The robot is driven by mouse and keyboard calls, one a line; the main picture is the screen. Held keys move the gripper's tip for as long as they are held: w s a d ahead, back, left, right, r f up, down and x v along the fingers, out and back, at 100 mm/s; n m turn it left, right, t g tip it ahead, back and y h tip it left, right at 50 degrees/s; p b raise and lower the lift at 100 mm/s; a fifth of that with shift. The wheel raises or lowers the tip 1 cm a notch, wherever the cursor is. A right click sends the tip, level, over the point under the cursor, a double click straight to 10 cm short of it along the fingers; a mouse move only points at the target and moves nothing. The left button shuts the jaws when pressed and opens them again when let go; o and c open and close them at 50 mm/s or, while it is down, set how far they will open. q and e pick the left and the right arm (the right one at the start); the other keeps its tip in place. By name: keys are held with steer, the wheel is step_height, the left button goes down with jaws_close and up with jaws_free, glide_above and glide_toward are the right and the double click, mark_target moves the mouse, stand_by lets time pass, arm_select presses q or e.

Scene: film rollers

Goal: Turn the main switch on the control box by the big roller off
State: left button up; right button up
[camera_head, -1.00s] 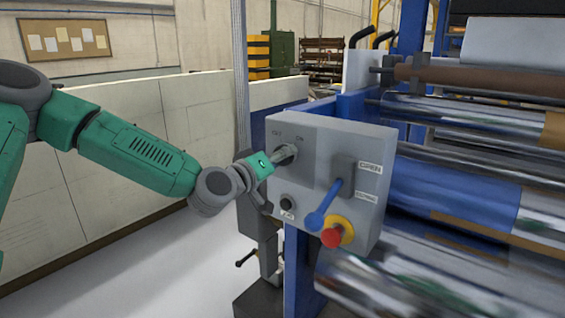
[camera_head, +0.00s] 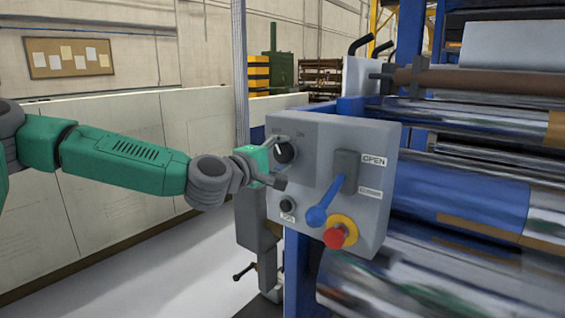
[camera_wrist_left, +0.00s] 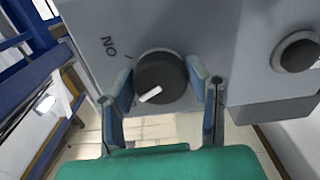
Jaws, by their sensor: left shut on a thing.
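The control box (camera_head: 330,175) is a grey panel beside the big rollers. Its main switch is a round dark knob (camera_head: 285,152) at the upper left of the panel. In the left wrist view the knob (camera_wrist_left: 160,72) has a white mark at its lower left, out of line with the tick beside the "ON" label. My left gripper (camera_head: 279,163) is at the knob, one finger above and one below in the head view. In the left wrist view the fingers of my left gripper (camera_wrist_left: 160,82) flank the knob and are shut on it. My right gripper is not in view.
A blue lever (camera_head: 330,200), a red emergency button (camera_head: 335,237) on yellow and a small black button (camera_head: 287,206) are on the same panel. Shiny rollers (camera_head: 450,195) lie close on the right. A low pale wall (camera_head: 100,210) stands behind my arm.

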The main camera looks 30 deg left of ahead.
arm_select(q)
steer(key=shift+f+n+b, duration=0.3)
steer(key=shift+f+n, duration=0.2)
steer(key=o, duration=1.1)
steer(key=shift+o, duration=0.2)
steer(key=shift+w+a+r, duration=0.1)
steer(key=shift+r, duration=0.1)
steer(key=s+a, duration=0.1)
steer(key=s, duration=1.1)
